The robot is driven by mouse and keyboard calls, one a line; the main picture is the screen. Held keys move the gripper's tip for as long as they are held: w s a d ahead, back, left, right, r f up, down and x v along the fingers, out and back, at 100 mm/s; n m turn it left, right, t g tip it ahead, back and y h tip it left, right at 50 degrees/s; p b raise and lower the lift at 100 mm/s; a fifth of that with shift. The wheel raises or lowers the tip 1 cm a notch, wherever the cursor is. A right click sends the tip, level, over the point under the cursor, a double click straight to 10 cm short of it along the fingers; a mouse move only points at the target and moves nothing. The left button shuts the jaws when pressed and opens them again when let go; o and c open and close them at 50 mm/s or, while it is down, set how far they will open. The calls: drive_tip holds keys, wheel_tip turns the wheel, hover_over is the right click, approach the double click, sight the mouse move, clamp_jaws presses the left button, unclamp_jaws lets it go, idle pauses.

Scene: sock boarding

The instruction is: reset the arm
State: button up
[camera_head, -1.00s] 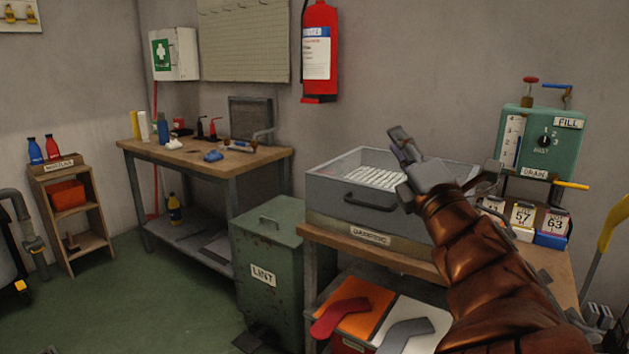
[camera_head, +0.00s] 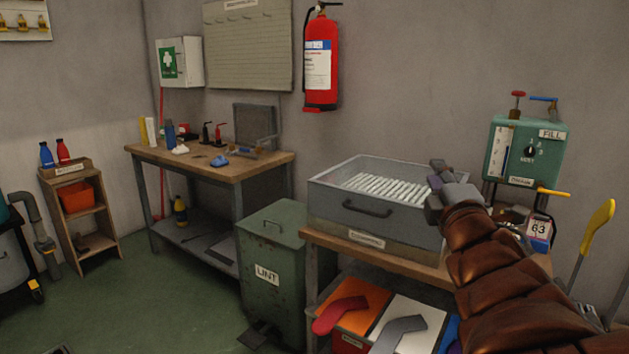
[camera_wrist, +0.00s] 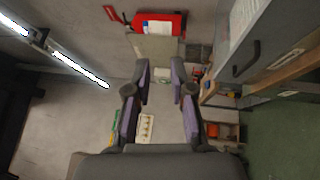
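My arm comes in from the lower right of the head view, wrapped in a brown segmented cover. My gripper (camera_head: 438,176) is at its end, in front of the right part of the grey drawer-like box (camera_head: 365,210) on the wooden stand. From this angle I cannot tell if it touches the box. In the wrist view my gripper (camera_wrist: 163,78) has its two purple-padded fingers apart, with nothing between them.
A green tank (camera_head: 525,152) with valves stands right of my gripper. A green lint bin (camera_head: 275,275) is left of the stand. Bins with a red and a grey sock shape (camera_head: 400,332) sit below. A workbench (camera_head: 215,163) is behind. Green floor (camera_head: 150,300) is clear at left.

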drive_tip(key=s+d+f+m+g+h+p, duration=0.3)
drive_tip(key=s+d+f+m+g+p, duration=0.4)
drive_tip(key=s+m+g+p, duration=0.4)
drive_tip(key=s+a+m+g+y+p, duration=0.2)
drive_tip(key=s+a+g+p, duration=0.3)
drive_tip(key=s, duration=0.7)
drive_tip(key=s+a+f+m+g+y+p, duration=0.1)
drive_tip(key=s+a+m+g+p, duration=0.3)
drive_tip(key=s, duration=0.8)
drive_tip(key=a+g+p, duration=0.1)
drive_tip(key=g+p, duration=0.1)
drive_tip(key=shift+a+m+y+p, duration=0.2)
drive_tip(key=shift+m+y+p, duration=0.1)
drive_tip(key=shift+m+y, duration=0.1)
